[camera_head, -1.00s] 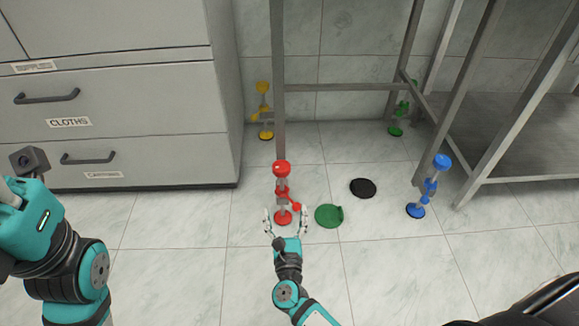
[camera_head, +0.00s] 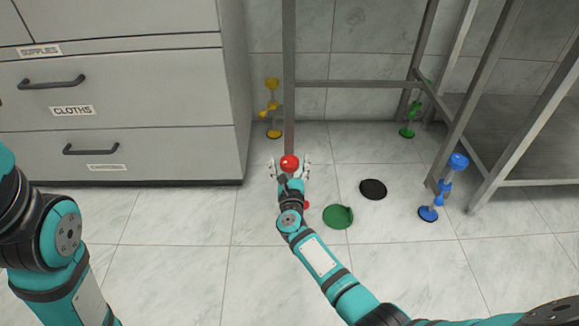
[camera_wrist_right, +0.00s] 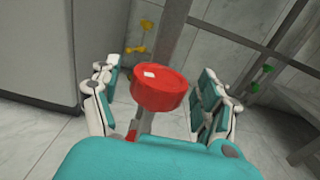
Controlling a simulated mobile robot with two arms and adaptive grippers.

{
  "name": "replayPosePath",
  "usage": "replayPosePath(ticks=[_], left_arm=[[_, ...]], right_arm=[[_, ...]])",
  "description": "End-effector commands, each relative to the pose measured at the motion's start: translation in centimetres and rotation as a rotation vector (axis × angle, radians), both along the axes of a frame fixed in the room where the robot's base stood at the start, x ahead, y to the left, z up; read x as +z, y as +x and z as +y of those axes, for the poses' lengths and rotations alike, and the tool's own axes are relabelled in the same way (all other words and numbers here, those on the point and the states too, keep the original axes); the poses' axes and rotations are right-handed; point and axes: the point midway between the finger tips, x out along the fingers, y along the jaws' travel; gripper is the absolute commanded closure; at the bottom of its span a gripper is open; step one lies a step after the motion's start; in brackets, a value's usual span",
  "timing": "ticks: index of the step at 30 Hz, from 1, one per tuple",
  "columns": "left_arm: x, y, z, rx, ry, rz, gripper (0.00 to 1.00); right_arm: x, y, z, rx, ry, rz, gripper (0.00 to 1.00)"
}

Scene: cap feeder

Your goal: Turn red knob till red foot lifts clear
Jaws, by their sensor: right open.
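The red knob (camera_head: 289,162), a round cap on top of a leg, stands between the spread fingers of my right gripper (camera_head: 290,167). In the right wrist view the red knob (camera_wrist_right: 160,88) has a small white mark on top. My right gripper (camera_wrist_right: 157,80) is open there, with a visible gap between the knob and each finger. A small red part (camera_head: 306,205) of the leg shows beside my right arm. The red foot is hidden behind my right gripper and arm. My left arm is at the left edge, its gripper out of view.
A metal frame post (camera_head: 289,70) rises close behind the red knob. Blue (camera_head: 428,213), yellow (camera_head: 274,134) and green (camera_head: 407,133) feet stand around. A green disc (camera_head: 337,217) and a black disc (camera_head: 373,190) lie on the floor. A drawer cabinet (camera_head: 120,105) stands left.

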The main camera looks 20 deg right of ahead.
Motion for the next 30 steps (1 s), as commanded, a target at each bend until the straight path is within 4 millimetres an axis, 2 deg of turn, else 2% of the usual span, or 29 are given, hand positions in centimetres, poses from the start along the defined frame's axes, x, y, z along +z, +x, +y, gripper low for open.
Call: replayPosePath(ticks=[9,22,30], left_arm=[[0.08,-0.12,-0.01,0.0,0.0,-0.004,1.0],[0.08,-0.14,-0.02,-0.001,0.0,-0.005,1.0],[-0.25,-0.07,-0.04,0.0,0.001,-0.001,1.0]], right_arm=[[0.01,0.23,-0.08,0.0,0.0,0.001,0.24],[0.0,0.2,-0.06,0.0,0.0,0.001,0.79],[-0.15,0.15,-0.12,0.029,0.0,0.001,0.79]])
